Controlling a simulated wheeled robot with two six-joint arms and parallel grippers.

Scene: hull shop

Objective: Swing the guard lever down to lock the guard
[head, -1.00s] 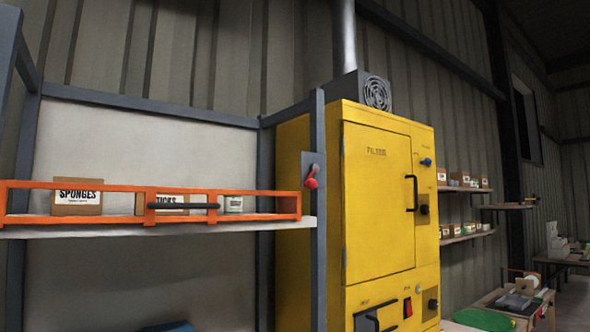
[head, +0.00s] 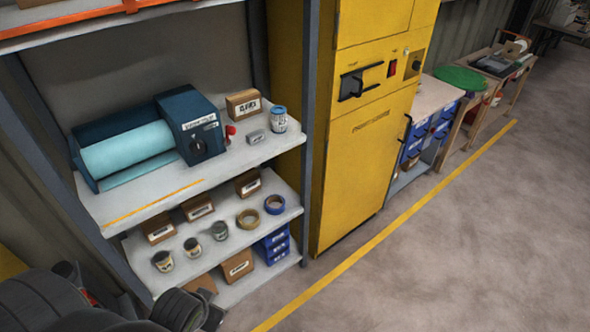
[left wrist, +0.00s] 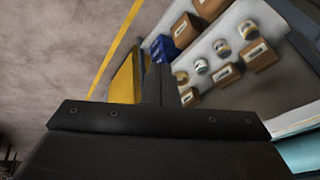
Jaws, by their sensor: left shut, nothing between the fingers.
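My right gripper is not in view.
A blue machine with a light blue roll (head: 128,150) stands on the middle shelf, beside boxes and a can (head: 279,120). Tins, tape rolls and boxes fill the lower shelf (head: 240,228). A yellow cabinet (head: 362,165) stands to the right. The floor in front is clear.

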